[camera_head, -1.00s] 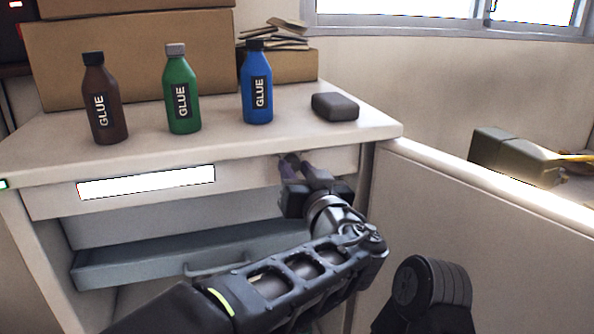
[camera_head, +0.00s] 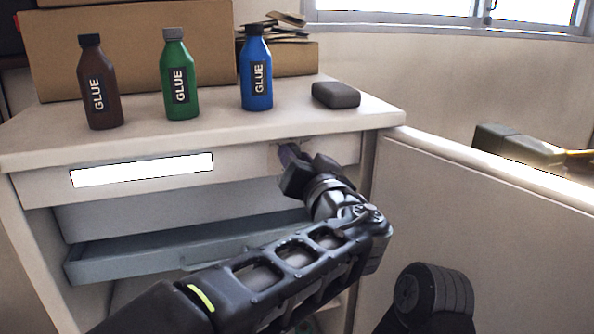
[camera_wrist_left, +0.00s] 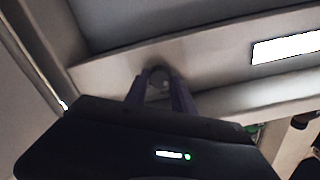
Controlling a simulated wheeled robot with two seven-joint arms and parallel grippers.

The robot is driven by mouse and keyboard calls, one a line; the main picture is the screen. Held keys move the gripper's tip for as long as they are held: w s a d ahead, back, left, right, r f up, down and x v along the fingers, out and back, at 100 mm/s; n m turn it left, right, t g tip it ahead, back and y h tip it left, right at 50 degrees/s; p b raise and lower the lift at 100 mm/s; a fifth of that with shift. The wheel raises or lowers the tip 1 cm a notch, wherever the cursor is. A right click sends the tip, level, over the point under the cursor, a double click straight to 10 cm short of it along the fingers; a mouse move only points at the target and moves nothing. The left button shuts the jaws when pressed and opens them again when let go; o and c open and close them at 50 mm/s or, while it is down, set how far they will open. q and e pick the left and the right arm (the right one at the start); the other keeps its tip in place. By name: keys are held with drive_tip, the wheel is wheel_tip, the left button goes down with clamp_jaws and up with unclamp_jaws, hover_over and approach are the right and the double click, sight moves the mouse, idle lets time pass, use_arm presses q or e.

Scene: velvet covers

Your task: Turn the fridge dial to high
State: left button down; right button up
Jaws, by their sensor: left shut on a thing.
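The fridge dial (camera_wrist_left: 158,77) is a small round knob on the fridge's front panel (camera_head: 240,172), seen between my fingers in the left wrist view. My left gripper (camera_head: 288,152) reaches the right end of that panel in the head view and hides most of the dial there. In the left wrist view its two purplish fingers (camera_wrist_left: 160,88) stand on either side of the dial, shut on it. The dial's setting marks cannot be made out. My right gripper is not in view.
Brown (camera_head: 100,88), green (camera_head: 180,80) and blue (camera_head: 257,75) glue bottles and a dark block (camera_head: 336,95) stand on top. A grey-blue shelf or drawer (camera_head: 180,250) lies below the panel. A low pale partition (camera_head: 470,220) stands at right.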

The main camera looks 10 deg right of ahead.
use_arm(q)
drive_tip(key=shift+m, duration=10.4)
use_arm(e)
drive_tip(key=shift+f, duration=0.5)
use_arm(q)
drive_tip(key=shift+f, duration=0.1)
drive_tip(key=c, duration=1.1)
unclamp_jaws()
drive_tip(key=shift+o, duration=0.2)
drive_tip(key=shift+s, duration=0.1)
